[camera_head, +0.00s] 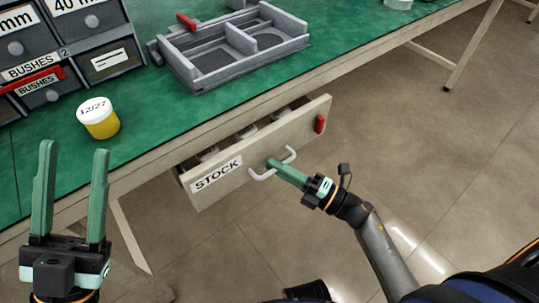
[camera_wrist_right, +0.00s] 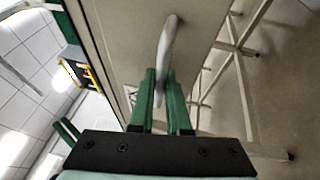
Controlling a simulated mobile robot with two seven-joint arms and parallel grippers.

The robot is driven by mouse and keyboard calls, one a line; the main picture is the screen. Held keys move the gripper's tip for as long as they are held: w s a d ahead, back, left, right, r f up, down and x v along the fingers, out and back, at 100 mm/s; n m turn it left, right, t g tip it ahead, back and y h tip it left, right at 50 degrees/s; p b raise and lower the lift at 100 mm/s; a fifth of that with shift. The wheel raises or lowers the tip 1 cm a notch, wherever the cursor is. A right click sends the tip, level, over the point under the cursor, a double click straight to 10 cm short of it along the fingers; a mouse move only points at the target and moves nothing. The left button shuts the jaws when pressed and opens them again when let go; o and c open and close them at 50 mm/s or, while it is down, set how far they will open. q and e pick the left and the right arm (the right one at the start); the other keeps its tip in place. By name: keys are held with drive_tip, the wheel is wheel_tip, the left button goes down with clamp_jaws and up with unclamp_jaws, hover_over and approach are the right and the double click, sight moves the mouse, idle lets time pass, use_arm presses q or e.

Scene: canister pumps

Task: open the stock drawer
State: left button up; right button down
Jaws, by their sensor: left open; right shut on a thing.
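The stock drawer (camera_head: 241,178) hangs below the green bench top. It carries a white "STOCK" label (camera_head: 216,174) and stands partly open, with several grey items showing inside. My right gripper (camera_head: 275,164) is shut on the drawer's pale bar handle (camera_head: 289,155). In the right wrist view the handle (camera_wrist_right: 168,45) passes between the green fingers (camera_wrist_right: 163,85) in front of the drawer front (camera_wrist_right: 135,30). My left gripper (camera_head: 72,158) is open and empty, fingers pointing up, near the bench's front edge at the left.
A yellow jar (camera_head: 99,118) with a white "12/27" lid stands on the bench (camera_head: 170,105). A grey divided tray (camera_head: 230,47) and a cabinet of small labelled drawers (camera_head: 62,45) stand behind. A red piece (camera_head: 320,124) sits on the drawer front. The floor (camera_head: 425,130) at right is clear.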

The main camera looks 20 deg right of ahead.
use_arm(q)
wheel_tip(320, 180, up, 3)
drive_tip(key=p, duration=0.2)
drive_tip(key=shift+s+a+p, duration=0.15)
drive_tip(key=shift+p, duration=0.15)
use_arm(e)
drive_tip(key=s+d, duration=0.2)
drive_tip(key=s, duration=0.5)
drive_tip(key=s+d, duration=0.3)
drive_tip(key=s, duration=0.5)
drive_tip(key=shift+d, duration=0.3)
drive_tip(key=c, duration=1.2)
unclamp_jaws()
use_arm(q)
drive_tip(key=shift+r, duration=0.1)
use_arm(e)
drive_tip(key=shift+o, duration=0.2)
use_arm(q)
drive_tip(key=shift+m, duration=0.3)
use_arm(e)
drive_tip(key=v, duration=1.2)
drive_tip(key=shift+s+d, duration=0.15)
drive_tip(key=shift+s, duration=0.05)
drive_tip(key=shift+f, duration=0.15)
use_arm(q)
drive_tip(key=shift+r, duration=0.15)
